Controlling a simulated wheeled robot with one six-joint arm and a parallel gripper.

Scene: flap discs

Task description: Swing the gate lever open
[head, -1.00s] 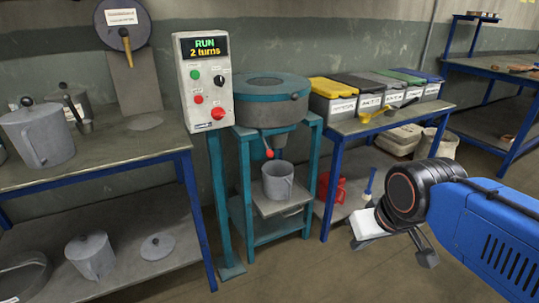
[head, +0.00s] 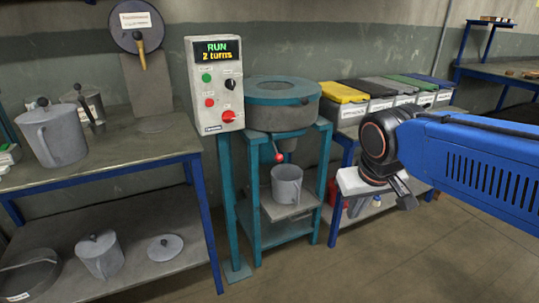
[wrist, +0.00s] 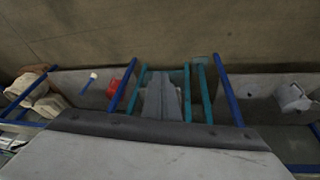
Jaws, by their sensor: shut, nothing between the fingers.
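The gate lever with its red ball knob (head: 278,158) sticks out under the teal-rimmed hopper machine (head: 285,88), above a grey cup (head: 287,184) on the machine's lower shelf. The lever looks angled down toward the front. My gripper (head: 406,194) is right of the machine in the head view, pointing down and apart from the lever. In the wrist view its two grey fingers (wrist: 161,82) lie together, shut and empty, with the teal frame (wrist: 204,92) behind them. The lever cannot be made out in the wrist view.
A control box (head: 214,85) reading "RUN 2 turns" stands left of the hopper. A grey-topped bench (head: 100,170) with several metal vessels is at the left. Lidded bins (head: 343,92) stand at the right behind my arm. The floor in front is clear.

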